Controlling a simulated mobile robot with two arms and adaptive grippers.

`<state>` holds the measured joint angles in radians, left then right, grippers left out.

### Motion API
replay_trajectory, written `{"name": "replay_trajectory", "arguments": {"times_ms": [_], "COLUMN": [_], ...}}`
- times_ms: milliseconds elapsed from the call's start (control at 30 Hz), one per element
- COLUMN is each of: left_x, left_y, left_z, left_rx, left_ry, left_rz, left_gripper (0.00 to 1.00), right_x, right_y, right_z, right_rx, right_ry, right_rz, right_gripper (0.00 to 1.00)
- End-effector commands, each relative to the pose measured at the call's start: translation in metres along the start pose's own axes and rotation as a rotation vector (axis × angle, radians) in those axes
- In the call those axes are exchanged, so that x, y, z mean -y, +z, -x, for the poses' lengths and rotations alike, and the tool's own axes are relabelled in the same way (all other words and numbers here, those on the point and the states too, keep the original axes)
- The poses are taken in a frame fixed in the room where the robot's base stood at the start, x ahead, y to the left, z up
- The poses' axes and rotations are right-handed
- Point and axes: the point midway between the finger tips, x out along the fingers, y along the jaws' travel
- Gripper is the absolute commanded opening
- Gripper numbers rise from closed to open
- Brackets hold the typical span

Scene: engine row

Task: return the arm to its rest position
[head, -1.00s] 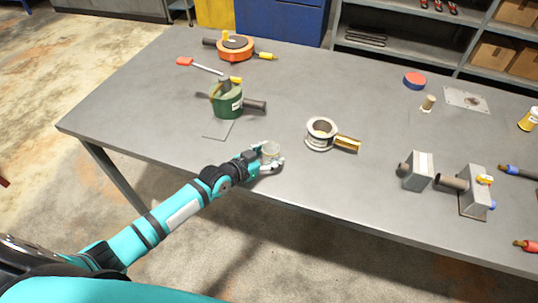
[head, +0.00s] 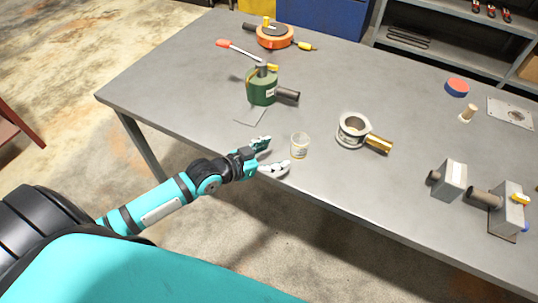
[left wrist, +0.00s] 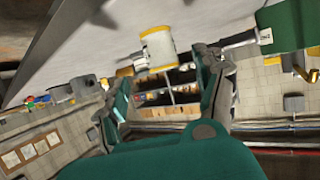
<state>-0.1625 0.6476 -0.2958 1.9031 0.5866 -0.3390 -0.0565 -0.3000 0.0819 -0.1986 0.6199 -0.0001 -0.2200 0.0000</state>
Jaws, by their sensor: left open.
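My left gripper (head: 268,157) is open and empty at the table's near edge in the head view. My left arm reaches in from the lower left. My right gripper is not in view.
On the grey table (head: 215,75) stand a green device (head: 262,88), an orange round device (head: 274,37), a metal ring part with a brass end (head: 352,130) and grey blocks (head: 449,180). Open floor lies left of the table.

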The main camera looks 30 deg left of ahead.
Motion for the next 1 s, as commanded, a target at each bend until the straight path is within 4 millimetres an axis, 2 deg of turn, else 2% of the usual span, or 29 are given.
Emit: {"name": "replay_trajectory", "arguments": {"times_ms": [200, 733, 867, 1000], "left_x": [-0.001, -0.003, -0.029, -0.070], "left_y": [0.000, 0.001, 0.016, 0.046], "left_z": [0.014, 0.014, 0.021, 0.046], "left_rx": [0.000, 0.007, 0.088, 0.281], "left_ry": [0.001, 0.003, 0.013, 0.000], "left_rz": [-0.001, 0.000, 0.009, 0.029], "left_gripper": [0.70, 0.70, 0.70, 0.70], "right_x": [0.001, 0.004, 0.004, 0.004], "right_y": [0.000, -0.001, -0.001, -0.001], "right_z": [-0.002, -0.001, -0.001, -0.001], "right_rx": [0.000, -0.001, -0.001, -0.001], "right_ry": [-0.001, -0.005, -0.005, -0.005], "right_rz": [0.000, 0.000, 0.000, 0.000], "right_gripper": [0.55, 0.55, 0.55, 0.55]}}
